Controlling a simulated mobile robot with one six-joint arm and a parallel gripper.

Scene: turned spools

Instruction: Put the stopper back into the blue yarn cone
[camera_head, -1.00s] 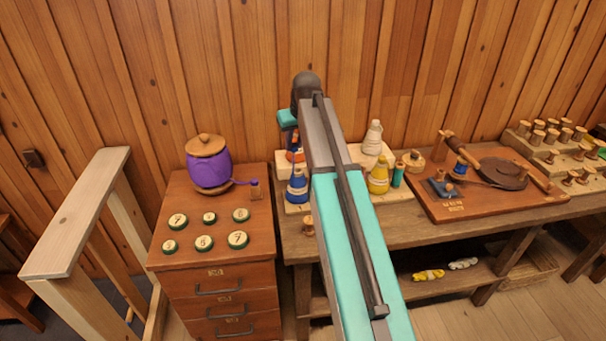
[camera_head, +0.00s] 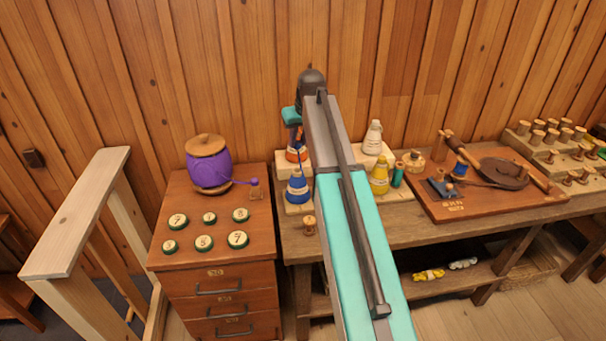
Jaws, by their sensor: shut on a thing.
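The blue yarn cone (camera_head: 298,189) stands upright on a pale stand at the left end of the bench, with a light band around it. My gripper (camera_head: 298,143) is above and behind the blue cone, in front of the orange cone (camera_head: 292,156), and points down. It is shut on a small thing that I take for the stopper. The thing is too small and too covered to make out. The gripper is apart from the blue cone's top. My arm hides what is right of the cone.
A yellow cone (camera_head: 379,178) and a white cone (camera_head: 374,138) stand right of my arm. A small wooden spool (camera_head: 309,225) stands at the bench's front edge. A purple pot (camera_head: 208,172) and numbered discs sit on the left cabinet (camera_head: 185,205). A wooden board (camera_head: 450,212) with tools lies right.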

